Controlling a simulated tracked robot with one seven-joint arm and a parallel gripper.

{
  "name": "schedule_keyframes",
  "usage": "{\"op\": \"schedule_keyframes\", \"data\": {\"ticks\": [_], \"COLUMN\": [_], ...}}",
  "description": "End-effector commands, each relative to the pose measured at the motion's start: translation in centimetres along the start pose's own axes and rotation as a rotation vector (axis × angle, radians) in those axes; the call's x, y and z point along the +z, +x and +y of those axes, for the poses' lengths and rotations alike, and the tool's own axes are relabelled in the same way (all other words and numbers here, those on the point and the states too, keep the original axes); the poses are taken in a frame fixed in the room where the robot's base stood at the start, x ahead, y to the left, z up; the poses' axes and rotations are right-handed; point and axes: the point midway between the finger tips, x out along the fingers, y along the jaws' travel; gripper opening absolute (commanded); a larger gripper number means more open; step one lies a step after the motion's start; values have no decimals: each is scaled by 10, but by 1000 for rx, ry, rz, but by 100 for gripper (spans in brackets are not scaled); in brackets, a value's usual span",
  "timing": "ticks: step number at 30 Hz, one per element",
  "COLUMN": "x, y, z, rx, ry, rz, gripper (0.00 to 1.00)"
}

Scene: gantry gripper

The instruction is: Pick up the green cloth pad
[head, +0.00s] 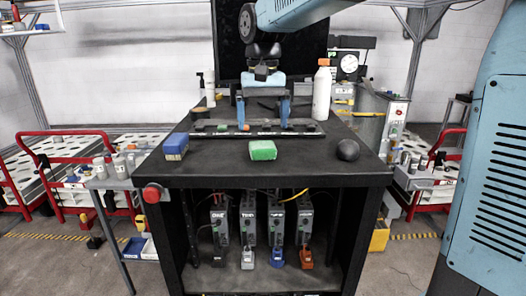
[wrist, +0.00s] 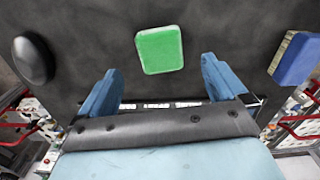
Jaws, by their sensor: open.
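The green cloth pad (head: 262,150) lies flat on the black tabletop near its front middle. In the wrist view the pad (wrist: 160,49) shows whole, ahead of the gap between the fingers. My gripper (head: 263,125) has two blue fingers, spread apart and empty, pointing down above the table behind the pad. In the wrist view my gripper (wrist: 160,72) also shows open, with nothing between its fingers. The pad appears apart from both fingers.
A labelled black strip (head: 212,130) runs behind the pad. A white bottle (head: 321,95) stands at the back right.

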Motion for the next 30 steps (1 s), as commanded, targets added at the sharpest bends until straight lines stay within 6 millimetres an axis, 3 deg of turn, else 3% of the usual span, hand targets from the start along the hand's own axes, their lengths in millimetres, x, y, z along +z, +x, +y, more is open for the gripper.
{"op": "schedule_keyframes", "data": {"ticks": [10, 21, 30], "x": [-1, -4, -4], "y": [26, 68, 71], "z": [0, 0, 0], "rx": [0, 0, 0], "ry": [-1, 0, 0], "rz": [-1, -1, 1], "gripper": [99, 99, 97]}}
